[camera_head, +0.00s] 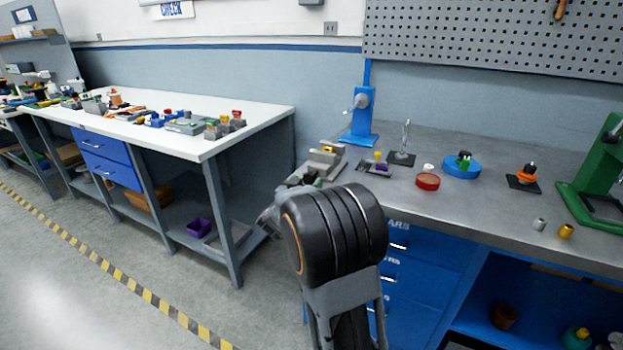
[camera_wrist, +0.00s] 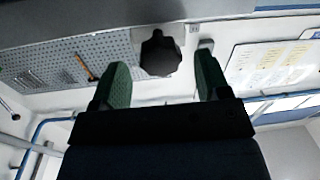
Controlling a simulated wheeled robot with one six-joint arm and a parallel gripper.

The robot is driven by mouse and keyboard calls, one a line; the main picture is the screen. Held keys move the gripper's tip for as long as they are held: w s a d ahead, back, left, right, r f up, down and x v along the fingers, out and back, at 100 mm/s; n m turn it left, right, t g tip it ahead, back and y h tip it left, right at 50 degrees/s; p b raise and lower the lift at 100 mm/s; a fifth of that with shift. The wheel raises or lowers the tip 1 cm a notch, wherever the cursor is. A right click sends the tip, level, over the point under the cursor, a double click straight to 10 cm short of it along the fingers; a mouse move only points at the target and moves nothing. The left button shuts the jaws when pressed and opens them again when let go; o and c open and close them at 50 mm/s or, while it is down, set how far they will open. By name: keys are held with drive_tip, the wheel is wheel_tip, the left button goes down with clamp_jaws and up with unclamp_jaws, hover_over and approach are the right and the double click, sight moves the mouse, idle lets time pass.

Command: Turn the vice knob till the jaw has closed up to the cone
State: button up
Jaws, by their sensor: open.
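The black lobed vice knob (camera_wrist: 160,54) shows in the wrist view, between and just beyond the two green fingertips of my gripper (camera_wrist: 161,68). My gripper is open, with a gap on both sides of the knob. I cannot tell how deep the knob sits between the fingers. In the head view, a grey vice (camera_head: 327,158) with a tan piece on it stands at the left end of the steel bench. My arm hides its front and the knob there. I cannot make out the cone or the jaw gap clearly.
On the steel bench (camera_head: 440,213) are a blue stand (camera_head: 361,115), a red round dish (camera_head: 428,181), a blue disc (camera_head: 461,170) and a green press (camera_head: 600,170). A white workbench (camera_head: 240,135) with several small parts stands at the left, beyond a floor gap.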

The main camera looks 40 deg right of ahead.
sight(308, 181)
drive_tip(key=shift+x, duration=2.25)
drive_tip(key=c, duration=0.9)
drive_tip(key=shift+f+m+b, duration=0.2)
drive_tip(key=shift+m+b, duration=0.8)
drive_tip(key=shift+b, duration=0.2)
drive_tip(key=shift+r+m, duration=0.25)
drive_tip(key=shift+m, duration=0.35)
